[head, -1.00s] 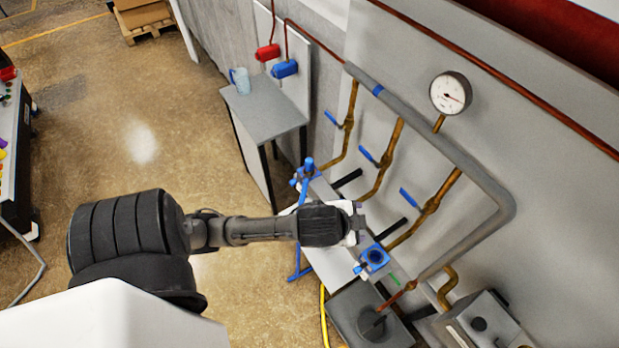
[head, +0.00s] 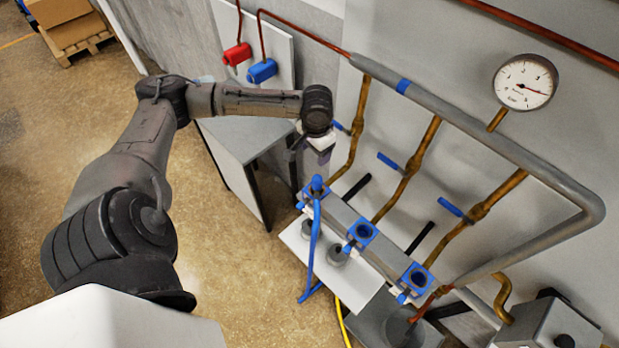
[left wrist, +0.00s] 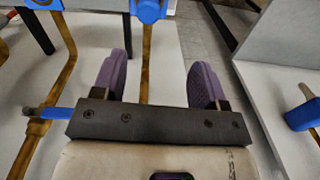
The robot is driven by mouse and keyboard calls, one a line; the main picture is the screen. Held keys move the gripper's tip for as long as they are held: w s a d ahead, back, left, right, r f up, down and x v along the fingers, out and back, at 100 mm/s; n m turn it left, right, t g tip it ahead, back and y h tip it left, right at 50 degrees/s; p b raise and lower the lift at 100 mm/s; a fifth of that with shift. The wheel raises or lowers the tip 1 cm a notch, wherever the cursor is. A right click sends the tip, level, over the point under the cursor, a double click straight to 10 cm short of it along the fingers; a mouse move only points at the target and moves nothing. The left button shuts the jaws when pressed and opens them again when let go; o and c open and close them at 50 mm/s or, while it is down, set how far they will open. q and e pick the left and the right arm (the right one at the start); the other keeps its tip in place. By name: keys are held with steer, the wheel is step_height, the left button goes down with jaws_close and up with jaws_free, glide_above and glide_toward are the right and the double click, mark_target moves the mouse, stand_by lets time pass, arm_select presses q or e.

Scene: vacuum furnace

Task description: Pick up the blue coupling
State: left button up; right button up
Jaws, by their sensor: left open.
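The blue coupling (head: 262,71) hangs on the pale wall board at the upper left of the head view, on the end of a thin copper-red pipe. A blue fitting with an orange-red pipe end at the right edge of the left wrist view (left wrist: 302,117) looks like the same coupling. My left gripper (head: 311,160) is below and right of the coupling in the head view, clear of it, near the leftmost brass pipe. In the left wrist view its purple fingers (left wrist: 157,78) are spread with nothing held between them. My right gripper is not in view.
A red coupling (head: 237,54) hangs left of the blue one. A grey table (head: 236,140) stands below, partly behind my arm. Brass pipes with blue valve handles (head: 450,206), a pressure gauge (head: 525,82) and a rail with blue clamps (head: 361,234) fill the right side.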

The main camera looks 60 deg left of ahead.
mark_target(317, 178)
arm_select(q)
steer(key=f, duration=0.3)
steer(key=d+f+n, duration=0.1)
steer(key=f, duration=0.2)
steer(key=f+n, duration=0.1)
steer(key=f, duration=0.2)
steer(key=shift+w+d+f, duration=0.1)
steer(key=shift+d+f, duration=0.1)
steer(key=shift+f, duration=0.15)
step_height(317, 178, down, 4)
steer(key=shift+d+r, duration=0.1)
steer(key=shift+f, duration=0.25)
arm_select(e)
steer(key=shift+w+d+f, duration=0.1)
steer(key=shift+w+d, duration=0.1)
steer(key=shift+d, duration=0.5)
arm_select(q)
steer(key=c, duration=1.2)
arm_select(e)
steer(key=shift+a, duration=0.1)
arm_select(q)
steer(key=shift+o, duration=0.2)
steer(key=shift+r, duration=0.1)
